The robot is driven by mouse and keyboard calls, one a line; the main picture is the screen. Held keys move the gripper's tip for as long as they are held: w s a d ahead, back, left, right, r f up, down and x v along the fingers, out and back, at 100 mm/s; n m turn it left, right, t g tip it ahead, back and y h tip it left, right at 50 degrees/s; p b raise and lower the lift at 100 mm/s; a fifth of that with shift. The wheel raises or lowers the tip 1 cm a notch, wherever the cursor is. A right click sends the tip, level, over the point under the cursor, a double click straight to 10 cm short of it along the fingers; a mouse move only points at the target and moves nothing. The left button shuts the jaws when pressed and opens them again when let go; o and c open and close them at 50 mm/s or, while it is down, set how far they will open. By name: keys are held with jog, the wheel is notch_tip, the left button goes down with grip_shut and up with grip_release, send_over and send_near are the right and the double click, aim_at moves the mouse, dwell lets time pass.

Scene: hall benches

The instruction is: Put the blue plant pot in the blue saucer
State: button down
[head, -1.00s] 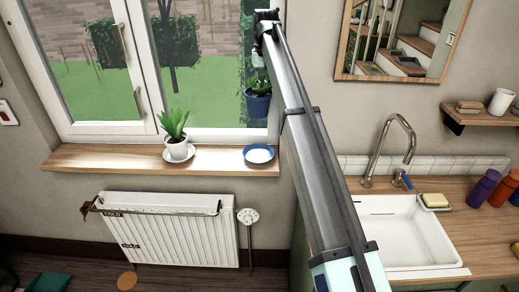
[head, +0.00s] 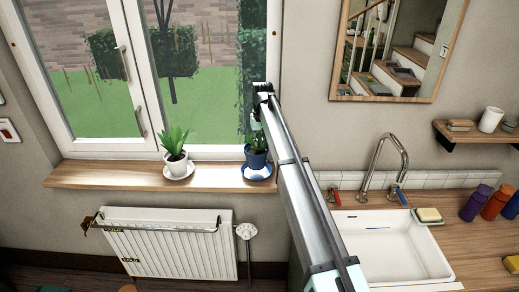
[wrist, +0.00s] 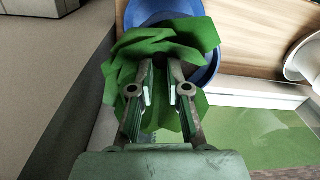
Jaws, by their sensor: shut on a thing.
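The blue plant pot (head: 257,159) with its green plant is upright at the right end of the windowsill in the head view. It is at the blue saucer (head: 259,173), overlapping its middle; I cannot tell whether it rests on it or hangs just above. My gripper (wrist: 161,78) is above the pot, shut on the green plant. A blue curved rim shows behind the leaves there.
A white pot (head: 175,165) with a spiky plant stands on a white saucer (head: 179,175) to the left on the wooden sill (head: 110,174). The sill between them is clear. A radiator (head: 170,245) is below. A sink (head: 380,240) with a tap is to the right.

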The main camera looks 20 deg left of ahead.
aim_at(259, 151)
jog(key=shift+f+p, duration=0.4)
jog(key=shift+f, duration=1.2)
jog(key=shift+f, duration=0.1)
jog(key=c, duration=1.1)
grip_release()
jog(key=shift+c, duration=0.2)
jog(key=r+b, duration=0.1)
jog(key=r, duration=0.5)
jog(key=r+b, duration=0.2)
jog(key=r, duration=0.4)
jog(key=shift+w+d+r+b, duration=0.1)
jog(key=shift+w+d+b, duration=0.1)
jog(key=shift+b, duration=0.1)
